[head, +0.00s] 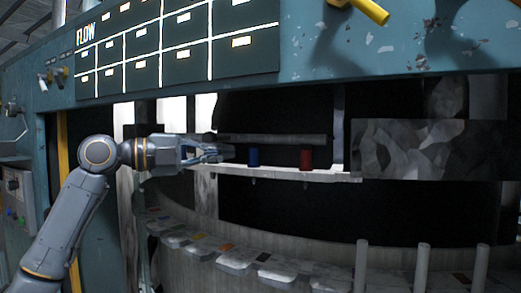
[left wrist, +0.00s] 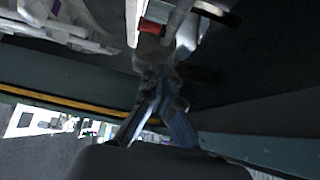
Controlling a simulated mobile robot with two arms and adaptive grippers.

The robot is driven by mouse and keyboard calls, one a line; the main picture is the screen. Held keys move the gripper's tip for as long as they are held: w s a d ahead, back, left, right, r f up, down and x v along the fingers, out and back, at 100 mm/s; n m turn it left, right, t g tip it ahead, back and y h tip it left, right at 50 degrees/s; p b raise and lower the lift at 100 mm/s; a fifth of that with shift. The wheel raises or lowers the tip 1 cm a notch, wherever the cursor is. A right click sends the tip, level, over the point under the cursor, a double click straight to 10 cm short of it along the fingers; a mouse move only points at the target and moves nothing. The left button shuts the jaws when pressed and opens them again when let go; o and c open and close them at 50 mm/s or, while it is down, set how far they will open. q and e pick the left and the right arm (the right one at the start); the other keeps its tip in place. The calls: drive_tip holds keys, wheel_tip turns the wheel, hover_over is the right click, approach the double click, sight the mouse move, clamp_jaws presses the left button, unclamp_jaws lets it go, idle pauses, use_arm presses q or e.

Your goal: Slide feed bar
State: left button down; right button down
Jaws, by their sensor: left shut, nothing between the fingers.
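My left gripper (head: 226,151) reaches in from the left through the machine opening, its fingers shut and pointing right. In the left wrist view its fingers (left wrist: 158,75) come together with nothing visible between them. A long grey horizontal bar (head: 285,138) runs to the right just above and beyond the fingertips; it may be the feed bar. Below it is a pale ledge (head: 335,176) with a blue cylinder (head: 254,158) and a red cylinder (head: 306,160) upright on it. The blue one is just right of the fingertips. I cannot tell whether the fingers touch the bar. My right gripper is not in view.
A dark FLOW board (head: 180,45) hangs on the teal frame (head: 310,75) above the opening. A yellow handle (head: 370,11) juts out at top right. A curved row of pale trays (head: 235,258) lies below, with several grey posts (head: 421,268) at lower right.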

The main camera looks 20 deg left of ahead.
use_arm(q)
drive_tip(key=w+a+p+x, duration=0.2)
drive_tip(key=p+x, duration=0.6)
drive_tip(key=x, duration=0.4)
drive_tip(key=shift+w, duration=0.3)
drive_tip(key=shift+s+d, duration=0.1)
drive_tip(key=shift+d, duration=0.1)
